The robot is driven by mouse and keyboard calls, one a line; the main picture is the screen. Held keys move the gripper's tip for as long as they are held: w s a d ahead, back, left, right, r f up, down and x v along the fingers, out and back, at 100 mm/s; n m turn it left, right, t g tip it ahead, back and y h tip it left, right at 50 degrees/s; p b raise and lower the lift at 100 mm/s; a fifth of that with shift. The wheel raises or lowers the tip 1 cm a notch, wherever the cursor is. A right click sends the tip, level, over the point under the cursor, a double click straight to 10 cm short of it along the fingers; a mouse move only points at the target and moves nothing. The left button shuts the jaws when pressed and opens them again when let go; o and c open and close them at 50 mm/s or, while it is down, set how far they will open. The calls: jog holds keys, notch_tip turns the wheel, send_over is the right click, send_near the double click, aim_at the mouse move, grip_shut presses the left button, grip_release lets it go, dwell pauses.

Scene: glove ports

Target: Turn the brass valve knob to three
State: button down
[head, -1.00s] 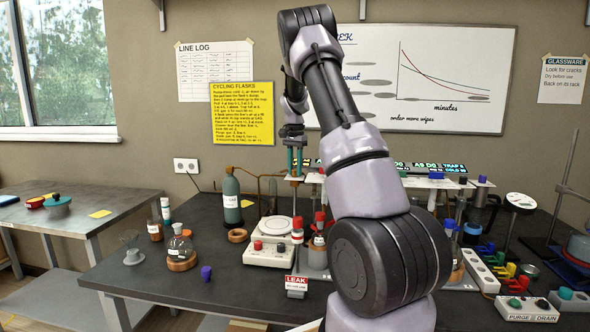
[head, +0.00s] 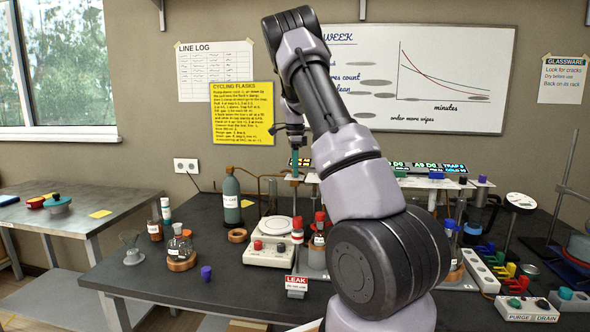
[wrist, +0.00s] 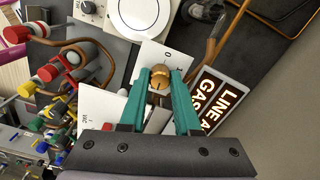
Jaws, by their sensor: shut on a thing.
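The brass valve knob (wrist: 160,77) sits on a white dial plate (wrist: 157,53) in the wrist view, with a 0 mark readable above it. My gripper (wrist: 162,80) has its teal fingers on either side of the knob, shut on it. The other dial marks are hidden or too small to read, and I cannot tell where the knob points. In the head view my gripper (head: 295,163) shows behind my arm at the back of the bench, and the knob is hidden there.
A lit sign (wrist: 215,98) stands close right of the fingers in the wrist view. Red-capped valves and pipes (wrist: 55,70) crowd the left. In the head view, a hotplate (head: 270,250), a flask (head: 180,248) and a LEAK sign (head: 296,284) stand on the dark bench.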

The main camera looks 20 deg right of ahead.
jog(key=shift+m, duration=0.6)
jog(key=c, duration=0.9)
grip_release()
jog(key=shift+r, duration=0.1)
notch_tip(320, 180, up, 11)
